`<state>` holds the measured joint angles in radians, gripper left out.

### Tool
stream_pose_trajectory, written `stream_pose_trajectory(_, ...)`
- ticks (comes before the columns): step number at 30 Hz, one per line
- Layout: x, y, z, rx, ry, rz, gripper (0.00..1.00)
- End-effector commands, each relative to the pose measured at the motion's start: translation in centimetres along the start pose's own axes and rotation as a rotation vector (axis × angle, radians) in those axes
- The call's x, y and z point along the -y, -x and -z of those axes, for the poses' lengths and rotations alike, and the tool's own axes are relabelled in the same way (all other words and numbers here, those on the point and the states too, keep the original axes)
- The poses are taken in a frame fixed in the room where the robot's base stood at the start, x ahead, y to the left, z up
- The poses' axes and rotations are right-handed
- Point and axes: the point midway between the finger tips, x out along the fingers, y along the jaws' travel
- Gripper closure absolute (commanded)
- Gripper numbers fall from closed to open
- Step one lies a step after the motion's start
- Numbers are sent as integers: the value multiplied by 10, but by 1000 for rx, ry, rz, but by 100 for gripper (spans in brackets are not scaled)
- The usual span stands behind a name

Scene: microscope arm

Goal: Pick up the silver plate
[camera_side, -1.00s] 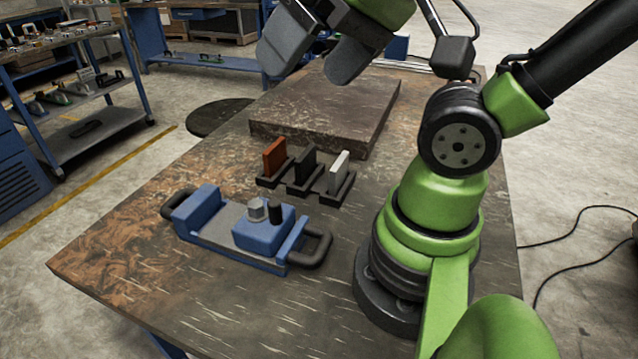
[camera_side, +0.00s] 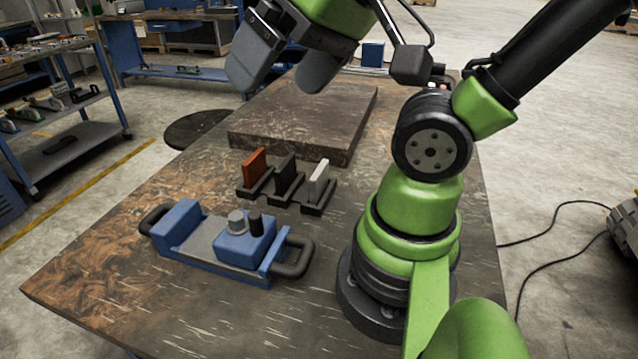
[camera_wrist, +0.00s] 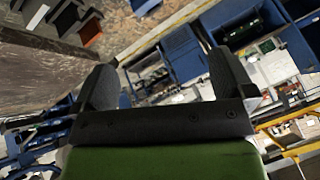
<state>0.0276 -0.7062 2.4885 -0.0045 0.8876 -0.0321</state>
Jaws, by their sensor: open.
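The silver plate (camera_side: 319,181) stands upright in the rightmost of three black holders on the table. A black plate (camera_side: 286,172) and a red-orange plate (camera_side: 254,166) stand upright in the holders to its left. My gripper (camera_side: 283,82) is at the top of the side view, above and behind the plates and apart from them. Its two grey fingers are spread with nothing between them. The wrist view also shows my gripper (camera_wrist: 168,82) empty, with the red-orange plate (camera_wrist: 91,32) at the upper left.
A raised dark slab (camera_side: 305,115) lies behind the holders. A blue fixture with black handles (camera_side: 205,235) lies in front of them. The worn table (camera_side: 110,270) is clear at the front left. A blue shelf cart (camera_side: 70,130) stands on the floor at the left.

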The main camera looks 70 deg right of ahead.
Motion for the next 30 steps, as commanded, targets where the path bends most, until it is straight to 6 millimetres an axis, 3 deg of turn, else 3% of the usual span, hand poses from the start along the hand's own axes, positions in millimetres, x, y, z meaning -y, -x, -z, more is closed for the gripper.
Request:
stream_pose_trajectory(5, -32, -28, 28, 79, 56, -145, 0)
stream_pose_trajectory(12, -114, -78, 52, 279, 171, -296, 0)
stream_pose_trajectory(18, -190, -112, 38, 460, 247, -308, 0)
stream_pose_trajectory(21, -216, -124, 26, 521, 276, -290, 0)
stream_pose_trajectory(24, -232, -130, 17, 557, 295, -273, 0)
stream_pose_trajectory(30, -244, -145, 4, 580, 309, -258, 0)
